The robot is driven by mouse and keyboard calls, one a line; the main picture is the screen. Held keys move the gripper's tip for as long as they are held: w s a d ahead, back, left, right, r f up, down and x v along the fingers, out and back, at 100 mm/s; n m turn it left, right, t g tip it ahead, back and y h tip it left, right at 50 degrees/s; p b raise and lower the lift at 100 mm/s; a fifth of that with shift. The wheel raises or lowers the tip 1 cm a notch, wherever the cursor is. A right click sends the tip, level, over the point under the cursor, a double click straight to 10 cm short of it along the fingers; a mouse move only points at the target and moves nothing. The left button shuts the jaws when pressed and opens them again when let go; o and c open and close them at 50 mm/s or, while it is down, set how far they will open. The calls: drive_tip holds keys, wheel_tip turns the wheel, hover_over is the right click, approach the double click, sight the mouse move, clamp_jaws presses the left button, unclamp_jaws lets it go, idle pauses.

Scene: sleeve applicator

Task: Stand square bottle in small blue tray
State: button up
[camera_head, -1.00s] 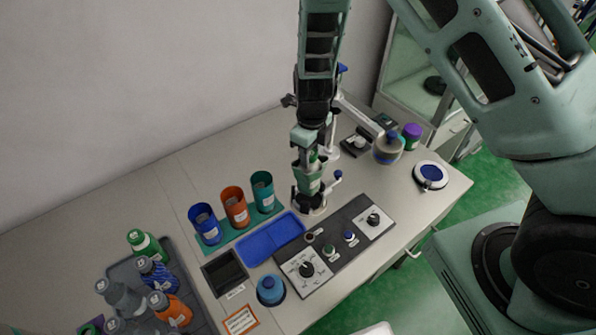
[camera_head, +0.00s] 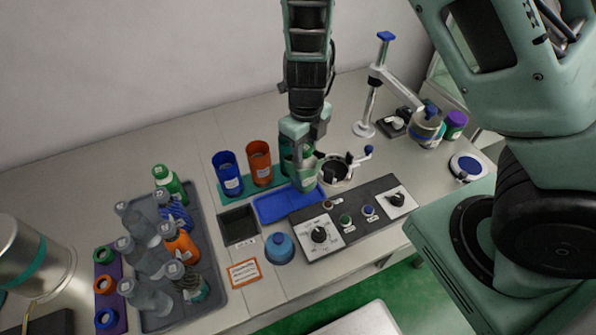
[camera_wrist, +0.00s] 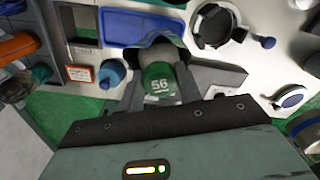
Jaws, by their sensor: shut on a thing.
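My gripper (camera_head: 304,165) points down over the right end of the small blue tray (camera_head: 272,208). It is shut on a green bottle, taken as the square bottle, whose green face with the white marking "56" shows between the jaws in the wrist view (camera_wrist: 158,86). Its outline is too covered to confirm that it is square. In the head view my gripper hides most of the bottle. Whether its base touches the tray cannot be told. Part of the blue tray also shows in the wrist view (camera_wrist: 118,26), beside the bottle.
Blue (camera_head: 228,172) and orange (camera_head: 260,163) cups stand behind the tray. The applicator's ring holder (camera_head: 335,172) is close on the right. A control panel (camera_head: 345,222) lies in front, with a blue dome (camera_head: 279,248) to its left. A grey tray (camera_head: 212,255) holds several bottles.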

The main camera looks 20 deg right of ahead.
sight(304, 162)
drive_tip(key=shift+f, duration=2.6)
drive_tip(key=shift+f+b, duration=0.15)
drive_tip(key=shift+b, duration=0.2)
drive_tip(key=o, duration=0.9)
drive_tip(key=shift+o, duration=0.2)
